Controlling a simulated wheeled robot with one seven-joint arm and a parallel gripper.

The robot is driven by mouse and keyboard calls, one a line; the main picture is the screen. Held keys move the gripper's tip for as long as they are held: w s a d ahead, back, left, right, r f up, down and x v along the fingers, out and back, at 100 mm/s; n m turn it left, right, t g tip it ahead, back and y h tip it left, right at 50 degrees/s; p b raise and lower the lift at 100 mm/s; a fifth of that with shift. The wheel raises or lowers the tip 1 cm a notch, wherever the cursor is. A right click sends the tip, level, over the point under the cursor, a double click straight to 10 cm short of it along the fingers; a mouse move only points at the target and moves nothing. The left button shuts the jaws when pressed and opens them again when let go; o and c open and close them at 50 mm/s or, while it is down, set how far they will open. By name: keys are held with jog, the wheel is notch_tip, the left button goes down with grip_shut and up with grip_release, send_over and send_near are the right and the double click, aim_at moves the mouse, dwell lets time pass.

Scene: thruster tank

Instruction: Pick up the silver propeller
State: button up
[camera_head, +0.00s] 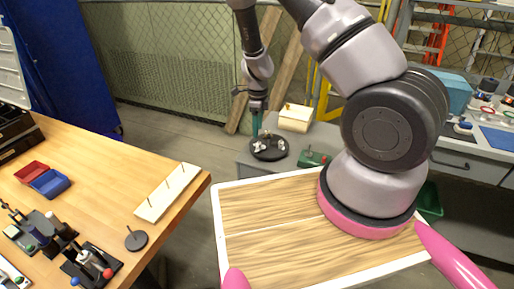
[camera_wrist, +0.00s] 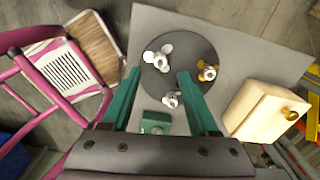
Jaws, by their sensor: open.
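A dark round tray (camera_wrist: 181,47) sits on a grey surface and carries three small propellers. One silver-white propeller (camera_wrist: 158,57) is at the tray's left. Another pale propeller (camera_wrist: 172,98) is at the near edge, and one with a gold-coloured part (camera_wrist: 207,70) is at the right. I cannot tell for certain which is the silver one. My gripper (camera_wrist: 158,73) has green fingers, open and empty. In the head view my gripper (camera_head: 256,127) is above the tray (camera_head: 268,154), and the propellers are tiny.
A cream box with a gold knob (camera_wrist: 262,108) stands right of the tray. A green object (camera_wrist: 155,122) lies near it. A wooden table (camera_head: 90,150) at the left holds red and blue bins and a peg board (camera_head: 166,192). A chain-link fence (camera_head: 170,50) is behind.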

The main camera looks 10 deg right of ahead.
aim_at(258, 147)
jog(key=shift+d+f, duration=0.1)
jog(key=shift+f, duration=3.1)
grip_shut()
